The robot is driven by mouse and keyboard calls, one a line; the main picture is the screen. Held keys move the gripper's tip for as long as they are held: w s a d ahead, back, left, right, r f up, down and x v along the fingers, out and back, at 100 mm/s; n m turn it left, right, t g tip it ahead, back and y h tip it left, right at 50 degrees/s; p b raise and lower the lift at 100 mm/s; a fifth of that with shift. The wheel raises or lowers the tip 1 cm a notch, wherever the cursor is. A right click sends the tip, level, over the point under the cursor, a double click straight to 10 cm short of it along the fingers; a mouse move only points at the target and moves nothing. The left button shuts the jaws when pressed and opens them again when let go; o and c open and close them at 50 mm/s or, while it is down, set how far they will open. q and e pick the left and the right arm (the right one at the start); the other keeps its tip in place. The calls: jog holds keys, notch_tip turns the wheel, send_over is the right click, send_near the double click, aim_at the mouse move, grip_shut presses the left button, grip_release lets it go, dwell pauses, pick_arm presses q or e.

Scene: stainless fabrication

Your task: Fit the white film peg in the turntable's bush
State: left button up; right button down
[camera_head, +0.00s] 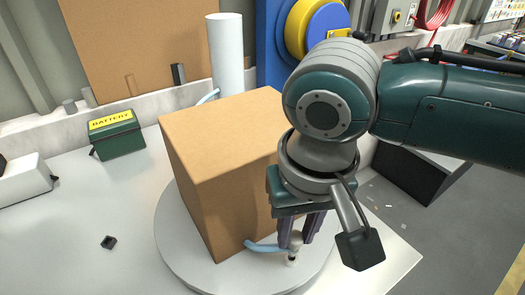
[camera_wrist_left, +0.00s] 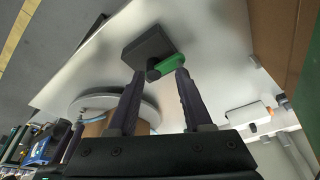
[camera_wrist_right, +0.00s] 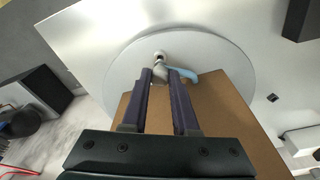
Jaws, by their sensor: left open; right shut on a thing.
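The turntable (camera_head: 175,240) is a pale grey disc on the white bench and also shows in the right wrist view (camera_wrist_right: 120,75). Its bush (camera_wrist_right: 160,54) is a small pale ring near the disc's edge. My right gripper (camera_head: 297,240) points down over it, shut on the white film peg (camera_wrist_right: 159,72). The peg is mostly hidden between the fingers, its lower end close to the bush; I cannot tell whether it has entered. A light-blue strip (camera_head: 265,247) reaches from beside the peg to the box. My left gripper (camera_wrist_left: 160,72) is open and empty, seen only in its wrist view.
A cardboard box (camera_head: 215,160) stands on the turntable, close beside my right gripper. A white roll (camera_head: 226,55) stands behind it. A green battery (camera_head: 117,135), a white device (camera_head: 25,178) and a small black block (camera_head: 108,242) lie left. The bench's front left is mostly clear.

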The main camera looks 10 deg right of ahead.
dwell(0.4)
jog(key=shift+p, duration=0.45)
dwell(0.4)
jog(key=shift+p, duration=0.4)
jog(key=shift+p, duration=0.35)
jog(key=shift+f+b, duration=0.75)
jog(key=shift+f, duration=0.3)
dwell(0.5)
jog(key=c, duration=0.6)
grip_release()
